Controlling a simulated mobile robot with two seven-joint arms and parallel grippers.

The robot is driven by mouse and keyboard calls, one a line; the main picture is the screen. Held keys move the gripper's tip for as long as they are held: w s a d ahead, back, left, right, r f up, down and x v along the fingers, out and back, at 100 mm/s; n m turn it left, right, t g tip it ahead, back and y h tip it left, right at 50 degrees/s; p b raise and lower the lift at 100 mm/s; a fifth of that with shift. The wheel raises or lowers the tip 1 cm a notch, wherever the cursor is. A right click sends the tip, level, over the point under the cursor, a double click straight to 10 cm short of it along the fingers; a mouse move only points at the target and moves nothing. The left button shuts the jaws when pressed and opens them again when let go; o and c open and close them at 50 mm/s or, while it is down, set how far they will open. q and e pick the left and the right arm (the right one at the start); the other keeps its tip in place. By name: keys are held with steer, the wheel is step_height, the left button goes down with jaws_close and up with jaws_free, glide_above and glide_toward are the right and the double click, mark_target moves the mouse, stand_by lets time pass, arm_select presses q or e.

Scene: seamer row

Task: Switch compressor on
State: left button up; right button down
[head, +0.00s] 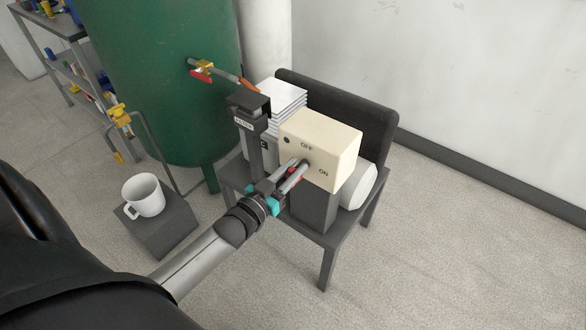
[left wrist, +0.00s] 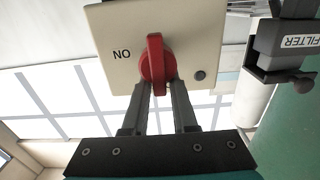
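The compressor (head: 349,188) is a pale cylinder and dark block on a low grey stand, with a cream switch box (head: 330,140) marked OFF at top and ON at right. Its red rotary knob (left wrist: 155,62) stands upright in the left wrist view, where the box looks upside down and ON is at left. My left gripper (head: 295,170) is at the box front. Its fingers (left wrist: 162,92) are apart, on either side of the knob's lower end; I cannot tell whether they touch it. They hide most of the knob in the head view. My right gripper is not in view.
A filter post (head: 248,122) stands close left of the box. Behind are a green tank (head: 165,80) with a red-handled valve (head: 203,72), and a dark panel (head: 350,110). A white mug (head: 143,196) sits on a grey block at left. Floor at right is clear.

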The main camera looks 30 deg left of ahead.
arm_select(q)
steer(key=shift+c, duration=1.4)
steer(key=shift+f, duration=0.1)
jaws_close()
steer(key=shift+s, duration=0.1)
